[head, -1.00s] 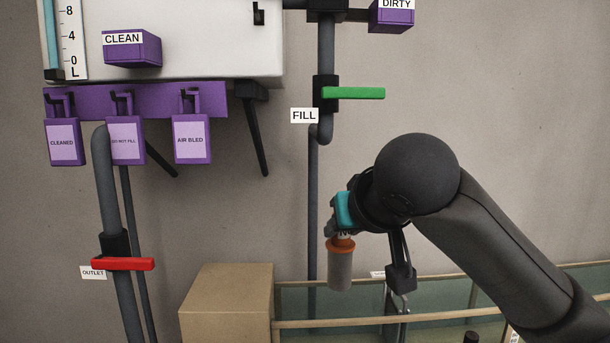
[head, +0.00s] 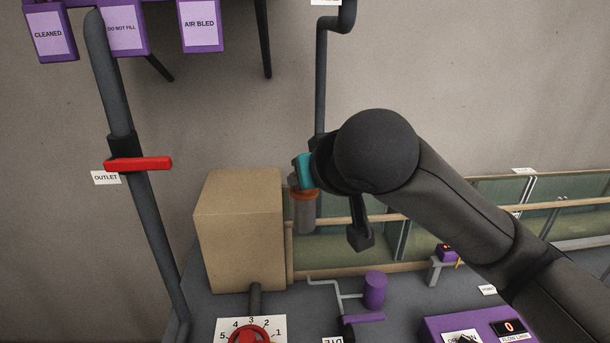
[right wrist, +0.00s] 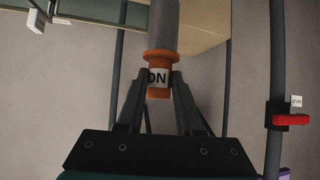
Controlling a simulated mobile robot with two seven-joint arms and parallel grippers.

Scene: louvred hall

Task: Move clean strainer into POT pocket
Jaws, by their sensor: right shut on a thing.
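The strainer (head: 305,217) is a grey cylinder with an orange collar. It hangs upright from my right gripper (head: 303,189) in the head view, just right of the cardboard box in the picture. In the right wrist view, the fingers (right wrist: 157,84) are shut on its orange end, where a white label reading "ON" shows. Its grey body (right wrist: 163,28) points away past the fingertips. I see no pocket labelled POT in either view. My left gripper is not in view.
A cardboard box (head: 238,235) stands on the grey bench. Behind is a greenish glazed rail (head: 470,215). A red OUTLET valve handle (head: 138,163) is on the left pipe. A red dial (head: 250,335), purple cylinder (head: 375,290) and purple flow-limit panel (head: 480,325) are in front.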

